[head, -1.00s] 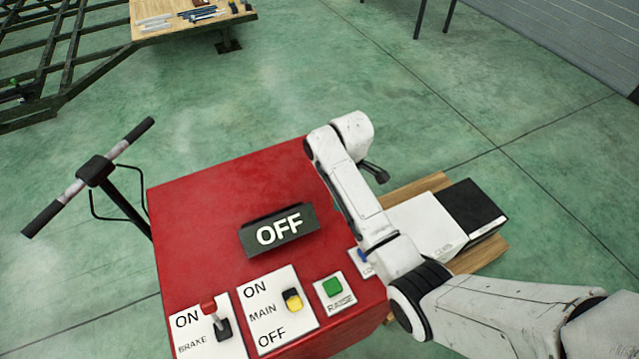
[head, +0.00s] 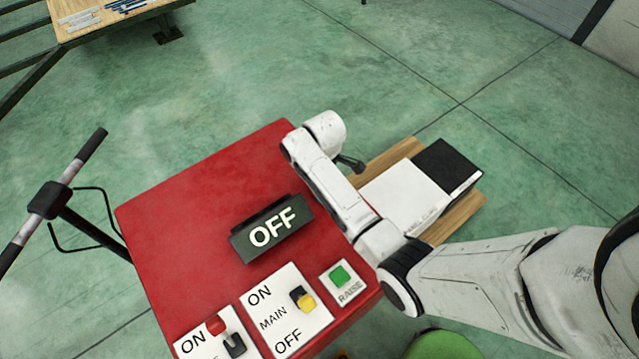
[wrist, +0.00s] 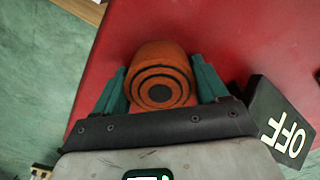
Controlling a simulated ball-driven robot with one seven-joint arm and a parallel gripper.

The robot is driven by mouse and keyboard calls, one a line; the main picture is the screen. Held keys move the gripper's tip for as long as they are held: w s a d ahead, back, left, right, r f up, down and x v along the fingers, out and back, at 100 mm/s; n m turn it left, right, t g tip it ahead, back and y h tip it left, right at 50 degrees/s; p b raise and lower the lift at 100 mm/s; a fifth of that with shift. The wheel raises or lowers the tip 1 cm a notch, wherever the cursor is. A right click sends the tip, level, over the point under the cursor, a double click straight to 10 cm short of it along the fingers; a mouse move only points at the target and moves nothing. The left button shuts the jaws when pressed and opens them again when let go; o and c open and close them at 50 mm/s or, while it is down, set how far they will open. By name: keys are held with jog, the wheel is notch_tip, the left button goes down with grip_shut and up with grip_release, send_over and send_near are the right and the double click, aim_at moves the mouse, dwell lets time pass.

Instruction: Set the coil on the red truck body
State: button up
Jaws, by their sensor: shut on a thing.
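The coil (wrist: 160,72), an orange roll with dark rings on its end face, lies between the green fingers of my gripper (wrist: 161,80) in the wrist view. The gripper is shut on it. The red truck body (head: 195,205) has a broad flat top, and its red surface (wrist: 230,35) shows behind the coil in the wrist view. I cannot tell whether the coil touches it. In the head view my arm crosses the right edge of the red body; the coil and fingertips are hidden there.
A dark OFF sign (head: 271,232) stands on the red top, near my gripper's right in the wrist view. Switch panels (head: 284,312) and a green RAISE button (head: 341,275) line the near edge. A handlebar (head: 50,200) stands left. The far left of the top is clear.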

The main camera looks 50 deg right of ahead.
jog(key=o, duration=1.2)
jog(key=shift+c, duration=0.2)
notch_tip(320, 180, up, 12)
jog(key=s+a+f+m, duration=0.2)
jog(key=s+a, duration=0.4)
jog(key=s, duration=0.4)
jog(key=s+a+f+m+t, duration=0.1)
jog(key=s+a+m, duration=0.3)
jog(key=s, duration=0.6)
jog(key=shift+a+f+m+p, duration=0.3)
jog(key=shift+a+f, duration=0.05)
jog(key=shift+a, duration=1.05)
